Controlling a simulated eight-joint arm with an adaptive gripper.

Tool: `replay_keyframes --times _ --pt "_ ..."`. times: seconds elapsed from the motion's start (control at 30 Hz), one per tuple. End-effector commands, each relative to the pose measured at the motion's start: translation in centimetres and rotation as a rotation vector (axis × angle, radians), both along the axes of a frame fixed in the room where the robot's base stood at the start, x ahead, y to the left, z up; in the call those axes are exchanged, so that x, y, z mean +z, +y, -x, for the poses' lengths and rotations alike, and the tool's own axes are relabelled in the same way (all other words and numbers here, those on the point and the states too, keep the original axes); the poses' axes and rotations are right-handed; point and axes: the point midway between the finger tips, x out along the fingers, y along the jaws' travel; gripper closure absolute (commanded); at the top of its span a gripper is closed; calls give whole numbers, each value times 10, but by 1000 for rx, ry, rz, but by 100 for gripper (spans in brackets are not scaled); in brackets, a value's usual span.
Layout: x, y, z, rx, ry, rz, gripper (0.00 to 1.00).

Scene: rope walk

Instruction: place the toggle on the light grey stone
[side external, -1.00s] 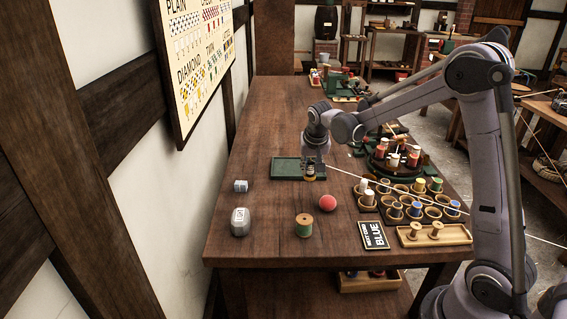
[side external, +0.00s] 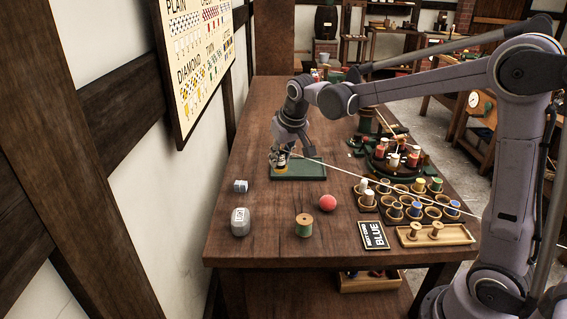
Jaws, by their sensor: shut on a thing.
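My gripper (side external: 281,160) is shut on a small yellow and dark thing (side external: 280,166). It holds the thing at the left end of the green tray (side external: 298,178). The held thing is too small for me to tell if it is the toggle, or if it touches the tray or table. A rounded light grey stone (side external: 240,228) with a pale label stands at the table's front left, in front of and left of my gripper. Its top is bare.
A small grey-blue cylinder (side external: 240,186) lies behind the stone. Cups of spools (side external: 415,205), a wooden tray (side external: 459,235) and a "BLUE" sign (side external: 373,235) fill the right. A pale cord crosses the table.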

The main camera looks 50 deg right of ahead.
Motion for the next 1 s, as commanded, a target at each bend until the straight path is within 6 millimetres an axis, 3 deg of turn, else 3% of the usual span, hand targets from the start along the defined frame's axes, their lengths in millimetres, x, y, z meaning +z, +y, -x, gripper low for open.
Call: replay_keyframes --times 0.17,0.6,0.87,1.0 --pt "-7 24 -8 29 -1 1 100" --pt "-57 99 -42 26 0 1 100" --pt "-70 114 -49 22 0 0 100" --pt "-88 114 -49 21 0 0 100"
